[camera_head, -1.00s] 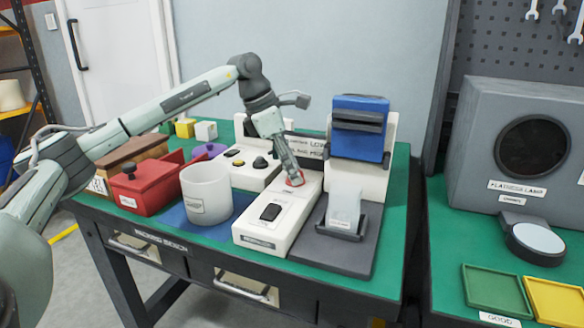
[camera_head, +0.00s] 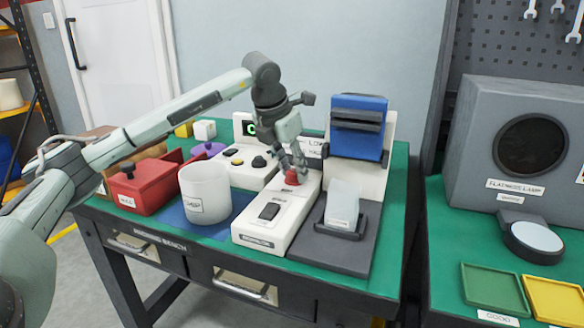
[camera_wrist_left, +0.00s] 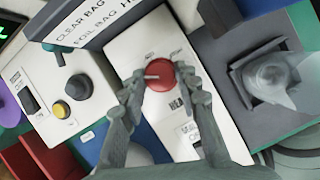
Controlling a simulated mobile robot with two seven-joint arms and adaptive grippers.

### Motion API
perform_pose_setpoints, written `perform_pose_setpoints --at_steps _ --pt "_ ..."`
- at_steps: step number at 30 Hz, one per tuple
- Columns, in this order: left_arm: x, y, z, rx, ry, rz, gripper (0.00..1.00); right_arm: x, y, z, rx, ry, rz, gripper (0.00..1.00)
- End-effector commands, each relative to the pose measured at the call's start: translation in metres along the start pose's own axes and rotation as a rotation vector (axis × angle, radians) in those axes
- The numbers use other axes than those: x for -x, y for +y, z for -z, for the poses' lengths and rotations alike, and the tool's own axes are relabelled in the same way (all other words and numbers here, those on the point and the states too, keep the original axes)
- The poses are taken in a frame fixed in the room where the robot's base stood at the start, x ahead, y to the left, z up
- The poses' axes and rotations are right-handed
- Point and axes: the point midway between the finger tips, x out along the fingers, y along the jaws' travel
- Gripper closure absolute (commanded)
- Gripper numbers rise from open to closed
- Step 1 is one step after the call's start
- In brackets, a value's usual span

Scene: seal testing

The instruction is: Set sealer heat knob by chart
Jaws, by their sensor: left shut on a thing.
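The red heat knob (camera_wrist_left: 160,74) sits on the white sealer control box (camera_head: 260,222); in the wrist view its pale pointer line points left. My left gripper (camera_wrist_left: 157,82) comes down from above with its fingers on either side of the knob, shut on it. In the head view the left gripper (camera_head: 296,174) partly covers the knob (camera_head: 292,177). A chart sign with "CLEAR BAG" and "FOIL BAG" lines (camera_wrist_left: 82,27) stands behind the box; its setting values are not readable. My right gripper is not in view.
A blue-topped press (camera_head: 358,128) with a clear pouch (camera_head: 342,202) in a dark holder stands right of the box. A white cup (camera_head: 206,193), a red bin (camera_head: 143,186) and a box with buttons (camera_head: 240,168) stand left. Green and yellow trays lie far right.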

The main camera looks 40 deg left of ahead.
Motion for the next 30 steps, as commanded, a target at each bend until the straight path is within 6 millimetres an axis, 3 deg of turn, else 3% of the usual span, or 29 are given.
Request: perform_pose_setpoints --at_steps 18,19,21,24,30 --pt "0.0006 0.0003 -0.0004 0.038 0.001 -0.017 0.97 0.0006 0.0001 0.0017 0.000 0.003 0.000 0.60" --pt "0.0006 0.0003 -0.0004 0.039 0.001 -0.016 0.65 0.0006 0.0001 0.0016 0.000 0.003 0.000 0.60" --pt "0.0005 0.0003 -0.0004 0.038 0.001 -0.016 0.56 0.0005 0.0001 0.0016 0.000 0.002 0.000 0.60" --pt "0.0005 0.0002 -0.0003 0.038 0.001 -0.016 0.48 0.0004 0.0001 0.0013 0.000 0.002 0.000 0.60" --pt "0.0003 0.0000 -0.0001 0.037 0.002 -0.016 0.48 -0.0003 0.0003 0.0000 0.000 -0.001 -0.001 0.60"
